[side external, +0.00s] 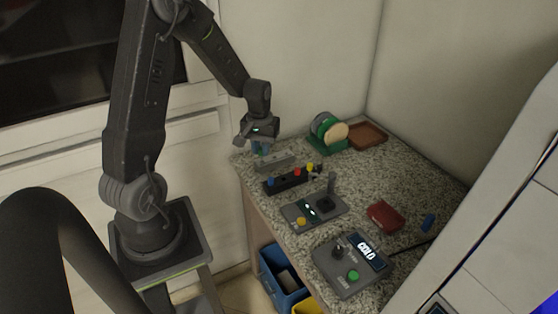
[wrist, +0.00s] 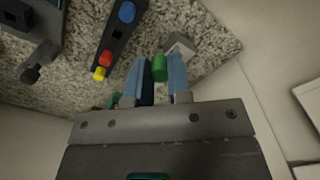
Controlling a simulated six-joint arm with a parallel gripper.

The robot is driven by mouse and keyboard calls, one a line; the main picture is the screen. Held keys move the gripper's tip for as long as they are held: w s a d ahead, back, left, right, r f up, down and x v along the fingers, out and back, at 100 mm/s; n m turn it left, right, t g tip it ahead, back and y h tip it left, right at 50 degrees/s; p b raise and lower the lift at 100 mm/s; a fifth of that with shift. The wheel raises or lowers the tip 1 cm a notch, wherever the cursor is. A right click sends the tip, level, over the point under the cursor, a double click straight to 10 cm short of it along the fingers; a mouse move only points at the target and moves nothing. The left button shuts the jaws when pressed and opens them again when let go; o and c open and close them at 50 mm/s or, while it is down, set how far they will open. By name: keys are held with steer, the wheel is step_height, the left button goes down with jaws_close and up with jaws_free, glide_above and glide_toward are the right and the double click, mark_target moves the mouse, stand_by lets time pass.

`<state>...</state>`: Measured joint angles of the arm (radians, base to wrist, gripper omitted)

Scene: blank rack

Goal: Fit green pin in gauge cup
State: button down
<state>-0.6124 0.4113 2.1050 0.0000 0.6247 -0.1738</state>
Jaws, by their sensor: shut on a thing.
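My gripper (wrist: 160,75) has blue fingers, shut on the green pin (wrist: 159,68), whose rounded green end shows between them in the wrist view. In the side view my gripper (side external: 260,149) points down over the left back corner of the counter, and the pin cannot be made out there. A low grey block (side external: 275,162) lies just beside and below the fingers. It shows partly behind the fingers in the wrist view (wrist: 183,45). I cannot tell whether this block is the gauge cup, and no cup opening is clear.
A black rack (side external: 284,184) holds blue, red and yellow pins close in front. A joystick box (side external: 315,208), a COLD display box (side external: 350,262) and a red case (side external: 385,217) stand further forward. A green spool holder (side external: 327,145) and brown tray (side external: 368,135) are at the back.

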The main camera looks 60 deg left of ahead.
steer(key=s+a+r, duration=0.3)
steer(key=w+d+f+m, duration=0.1)
steer(key=w+d+m, duration=0.2)
steer(key=w+d, duration=0.3)
steer(key=w+d+m, duration=0.3)
steer(key=w+d, duration=0.4)
steer(key=d, duration=0.8)
steer(key=shift+w+d+f, duration=0.2)
steer(key=shift+d+f, duration=0.15)
steer(key=shift+d, duration=0.05)
steer(key=shift+f, duration=0.1)
steer(key=shift+f, duration=2.8)
steer(key=shift+f, duration=1.55)
steer(key=c, duration=1)
jaws_free()
